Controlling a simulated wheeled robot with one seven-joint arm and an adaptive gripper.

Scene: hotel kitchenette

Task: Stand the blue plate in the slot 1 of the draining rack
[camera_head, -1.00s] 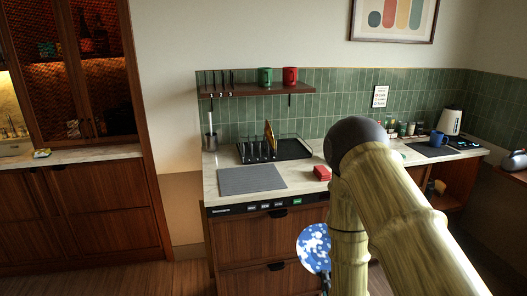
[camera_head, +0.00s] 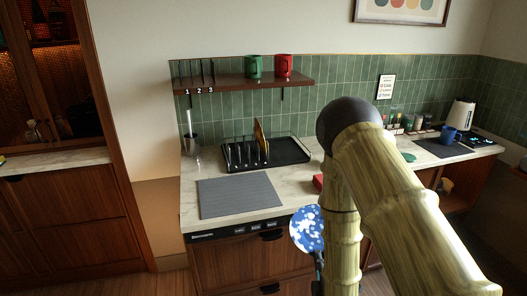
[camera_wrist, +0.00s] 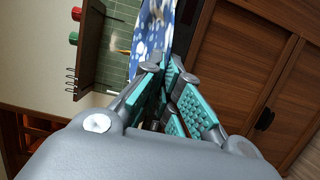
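The blue plate (camera_head: 306,229) has white speckles and hangs upright in front of the counter's drawers, below the countertop edge. In the wrist view the plate (camera_wrist: 152,35) stands edge-on beyond the fingers. My gripper (camera_wrist: 168,72) is shut on its rim; in the head view my arm mostly hides the gripper. A black draining rack (camera_head: 232,153) with upright dividers stands on a dark tray (camera_head: 290,150) on the counter. A yellow-orange plate (camera_head: 262,138) stands at its right end. Numbers 1, 2, 3 show on the wall shelf (camera_head: 235,84), under wire dividers (camera_head: 196,72).
A grey mat (camera_head: 240,196) lies in front of the rack. A red object (camera_head: 318,182) is partly behind my arm. A utensil pot (camera_head: 191,150) stands left of the rack. Green (camera_head: 254,66) and red (camera_head: 284,65) mugs sit on the shelf. A blue mug (camera_head: 448,134) stands right.

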